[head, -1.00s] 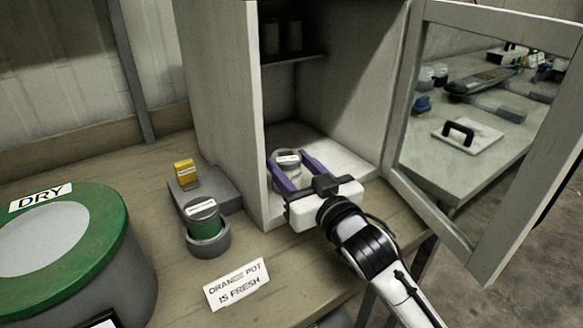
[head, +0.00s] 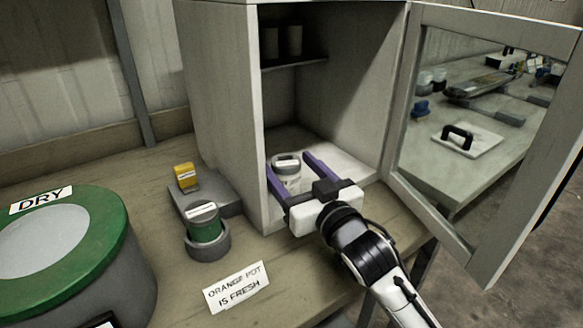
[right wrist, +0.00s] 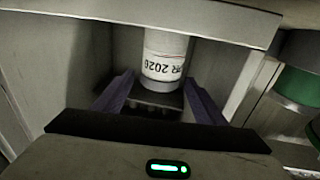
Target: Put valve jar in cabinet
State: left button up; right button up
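The valve jar (head: 287,181), a small pale jar with a grey lid and white label, stands upright on the floor of the open cabinet (head: 222,110), just inside its front. In the right wrist view the jar (right wrist: 165,62) shows upside down, with "2026" readable on its label. My right gripper (head: 290,162) is open, its purple fingers spread on either side of the jar with gaps visible. In the right wrist view the right gripper's fingers (right wrist: 160,88) are also wide apart. My left gripper is not in view.
The cabinet door (head: 482,240) stands open at right. A shelf inside holds jars (head: 293,40). Left of the cabinet are a green jar (head: 204,226) in a grey holder, a yellow item (head: 186,176), a sign (head: 236,287) and a large green-lidded drum (head: 105,245).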

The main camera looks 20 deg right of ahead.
notch_tip(320, 180, down, 2)
jog(key=shift+a, duration=0.15)
jog(key=shift+r, duration=0.3)
jog(key=shift+s+r, duration=0.1)
jog(key=v, duration=1)
jog(key=shift+s+r, duration=0.1)
jog(key=shift+r, duration=0.3)
jog(key=shift+s+d+r, duration=0.15)
jog(key=shift+s+d, duration=0.2)
jog(key=shift+s, duration=0.35)
